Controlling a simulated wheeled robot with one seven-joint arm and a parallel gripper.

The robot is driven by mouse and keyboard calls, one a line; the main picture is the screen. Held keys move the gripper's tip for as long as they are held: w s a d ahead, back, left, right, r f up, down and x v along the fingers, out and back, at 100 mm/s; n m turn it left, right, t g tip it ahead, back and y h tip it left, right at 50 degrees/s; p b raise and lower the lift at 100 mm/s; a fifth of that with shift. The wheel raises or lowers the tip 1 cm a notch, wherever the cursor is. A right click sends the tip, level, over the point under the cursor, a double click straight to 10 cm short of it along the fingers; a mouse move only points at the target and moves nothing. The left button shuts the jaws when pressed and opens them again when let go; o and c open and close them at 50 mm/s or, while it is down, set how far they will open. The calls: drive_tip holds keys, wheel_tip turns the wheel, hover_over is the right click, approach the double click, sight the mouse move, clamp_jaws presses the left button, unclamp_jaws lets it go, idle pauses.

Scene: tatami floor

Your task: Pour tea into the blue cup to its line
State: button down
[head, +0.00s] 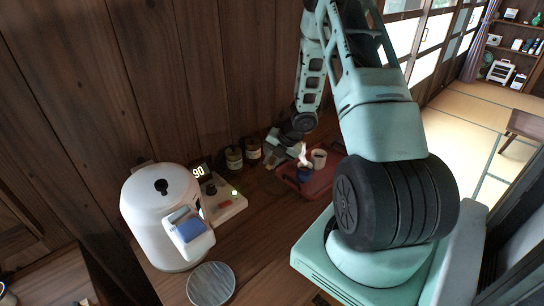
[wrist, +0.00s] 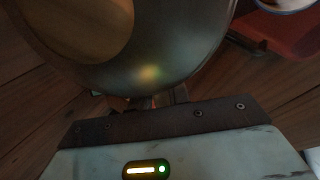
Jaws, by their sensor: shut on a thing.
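My gripper (wrist: 158,101) is shut on a rounded grey vessel (wrist: 175,72), likely the teapot, which fills the upper part of the wrist view. A round brown area shows at its upper left; I cannot tell whether it is an opening. In the head view my gripper (head: 283,154) is small, at the left edge of the red tray (head: 322,185). The blue cup (head: 305,174) stands on the tray, just below a small white shape (head: 303,155) that I cannot make out. A blue-rimmed cup (wrist: 287,4) is cut off in the wrist view. The tea level and line are not visible.
A white water boiler (head: 152,205) stands at left, beside a panel (head: 222,203) with a display reading 90. A round grey disc (head: 211,284) lies in front. Two jars (head: 234,158) (head: 253,149) stand by the wall. A pale cup (head: 319,158) is behind the blue one.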

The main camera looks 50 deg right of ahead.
drive_tip(key=shift+w+f+g+h+p, duration=0.15)
drive_tip(key=shift+g+h+p, duration=0.35)
drive_tip(key=shift+p, duration=1.15)
drive_tip(key=p, duration=0.2)
drive_tip(key=g+p, duration=0.1)
drive_tip(key=p, duration=0.1)
drive_tip(key=shift+f, duration=0.25)
drive_tip(key=g+p, duration=0.2)
drive_tip(key=p, duration=0.9)
drive_tip(key=shift+r+h, duration=0.2)
drive_tip(key=shift+h, duration=0.2)
drive_tip(key=shift+s+f, duration=0.2)
drive_tip(key=shift+f, duration=0.05)
drive_tip(key=shift+g, duration=0.3)
drive_tip(key=shift+d+r+h, duration=0.1)
drive_tip(key=shift+r+h, duration=0.1)
drive_tip(key=shift+h, duration=0.1)
